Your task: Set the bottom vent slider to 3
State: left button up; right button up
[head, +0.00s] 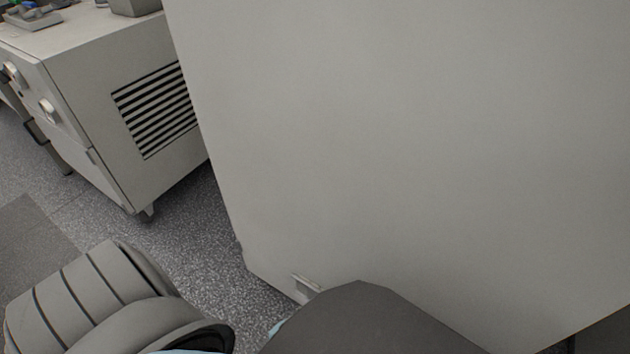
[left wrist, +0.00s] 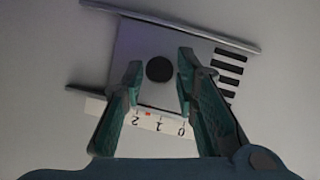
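In the left wrist view, the vent slider is a light grey plate (left wrist: 135,43) with a round black knob (left wrist: 160,69), set between two rails. A white scale strip (left wrist: 158,122) below it reads 2, 1, 0 from left to right, tilted, with a small red mark between 2 and 1. Any 3 is not legible; the left finger covers part of the strip. My left gripper (left wrist: 160,73) is open, its fingers on either side of the knob with gaps visible. I cannot tell how far the fingertips are from the plate. My right gripper is not in view.
Dark vent slots (left wrist: 230,70) show right of the plate. In the head view, a large plain grey panel (head: 400,140) fills the right side, with a small metal piece (head: 306,284) at its lower edge. A cabinet with a louvred vent (head: 155,110) stands at left; speckled floor lies between.

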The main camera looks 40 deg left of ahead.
pick_arm(q)
jog(key=shift+o, duration=0.5)
jog(key=v, duration=1.2)
